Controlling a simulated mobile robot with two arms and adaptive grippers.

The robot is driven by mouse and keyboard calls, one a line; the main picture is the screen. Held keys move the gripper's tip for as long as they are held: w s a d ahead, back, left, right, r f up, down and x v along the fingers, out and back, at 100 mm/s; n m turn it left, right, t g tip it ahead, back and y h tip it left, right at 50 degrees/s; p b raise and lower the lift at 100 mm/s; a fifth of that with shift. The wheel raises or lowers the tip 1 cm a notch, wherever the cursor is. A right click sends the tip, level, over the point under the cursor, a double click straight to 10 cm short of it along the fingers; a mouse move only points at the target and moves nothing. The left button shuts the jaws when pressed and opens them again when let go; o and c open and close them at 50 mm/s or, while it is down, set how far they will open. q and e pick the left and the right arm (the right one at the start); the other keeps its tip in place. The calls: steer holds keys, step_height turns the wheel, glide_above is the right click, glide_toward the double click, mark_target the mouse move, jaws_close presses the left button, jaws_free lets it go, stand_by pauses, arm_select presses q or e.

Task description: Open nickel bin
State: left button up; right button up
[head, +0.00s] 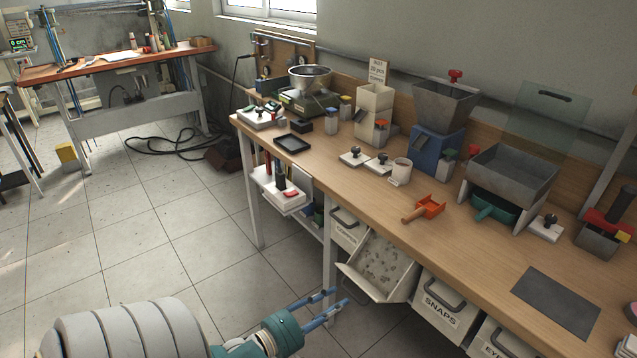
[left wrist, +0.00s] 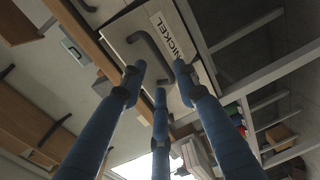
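The nickel bin (head: 381,268) hangs under the front of the bench, tilted out so that its inside and the small grey pieces in it show in the head view. In the left wrist view the bin front (left wrist: 160,45) shows a NICKEL label and a dark bent handle (left wrist: 150,52). My left gripper (head: 336,304) is low, in front of and left of the tilted bin. Its three blue fingers (left wrist: 158,90) are spread, with nothing seen between them. The fingertips overlap the bin front in the wrist view; contact cannot be told. My right gripper is out of view.
A bin with a partly hidden label (head: 347,229), a SNAPS bin (head: 443,311) and another bin (head: 500,342) flank it, closed. The bench leg (head: 329,255) stands close to my fingers. Hoppers, an orange scoop (head: 430,207) and a mat (head: 556,302) are on the bench top.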

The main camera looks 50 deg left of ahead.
arm_select(q)
steer(key=s, duration=0.5)
steer(key=shift+s+a+r, duration=0.2)
steer(key=shift+s, duration=0.2)
steer(key=s+d+f+m+g+y, duration=0.1)
steer(key=s+f+m+g, duration=0.35)
steer(key=f, duration=0.75)
steer(key=s+d+f+m+g+y, duration=0.1)
steer(key=s+f+m+g, duration=0.3)
steer(key=f, duration=0.9)
steer(key=s+d+f+m+g, duration=0.3)
steer(key=s+d+f+m, duration=0.2)
steer(key=s, duration=0.6)
steer(key=s+d+f+m+g, duration=0.4)
steer(key=s+d+f+m, duration=0.2)
steer(key=s+d+f, duration=0.3)
step_height(320, 180, down, 3)
steer(key=shift+s+d+f+h, duration=0.15)
steer(key=shift+s+h, duration=0.15)
steer(key=shift+s, duration=0.95)
steer(key=shift+g, duration=0.25)
